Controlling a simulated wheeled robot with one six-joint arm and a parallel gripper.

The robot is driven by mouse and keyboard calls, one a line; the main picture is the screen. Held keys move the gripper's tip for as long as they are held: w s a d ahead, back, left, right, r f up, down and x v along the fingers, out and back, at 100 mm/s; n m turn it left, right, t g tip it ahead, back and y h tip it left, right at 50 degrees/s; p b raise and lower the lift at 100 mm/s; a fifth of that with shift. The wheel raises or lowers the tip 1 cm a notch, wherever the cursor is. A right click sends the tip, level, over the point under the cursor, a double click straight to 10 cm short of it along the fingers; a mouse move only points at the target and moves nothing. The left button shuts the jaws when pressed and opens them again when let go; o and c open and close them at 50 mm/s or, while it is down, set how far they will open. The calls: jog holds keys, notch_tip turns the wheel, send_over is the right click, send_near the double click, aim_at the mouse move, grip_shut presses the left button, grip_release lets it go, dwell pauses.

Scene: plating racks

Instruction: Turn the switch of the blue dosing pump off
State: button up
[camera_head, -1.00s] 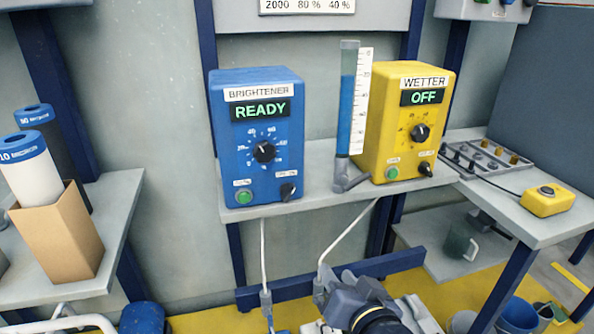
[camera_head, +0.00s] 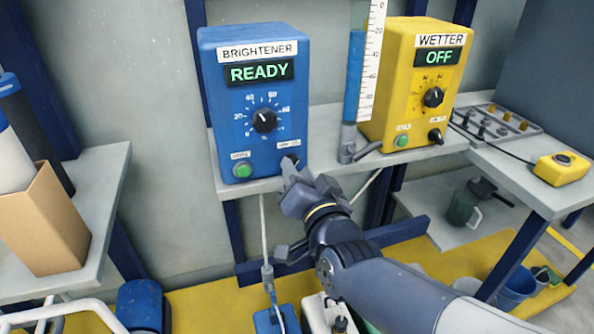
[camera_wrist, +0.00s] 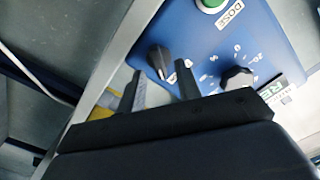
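The blue dosing pump (camera_head: 222,110) stands on the grey shelf, labelled BRIGHTENER, with its display lit READY. It has a black dial (camera_head: 264,120) in the middle and a green button (camera_head: 243,170) at lower left. My gripper (camera_head: 291,172) is at the pump's lower right corner and mostly covers the black switch there. In the wrist view the switch (camera_wrist: 159,60) shows just beyond the two fingertips, between their lines. My gripper (camera_wrist: 160,80) is open with nothing between the fingers. I cannot tell whether a finger touches the switch.
A yellow pump (camera_head: 395,90) labelled WETTER, display OFF, stands to the right. A clear tube of blue liquid (camera_head: 354,75) stands between the pumps. A cardboard box (camera_head: 45,225) sits on the left shelf. A yellow button box (camera_head: 553,170) lies on the right bench.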

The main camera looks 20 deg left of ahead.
jog(key=shift+x, duration=0.9)
grip_shut()
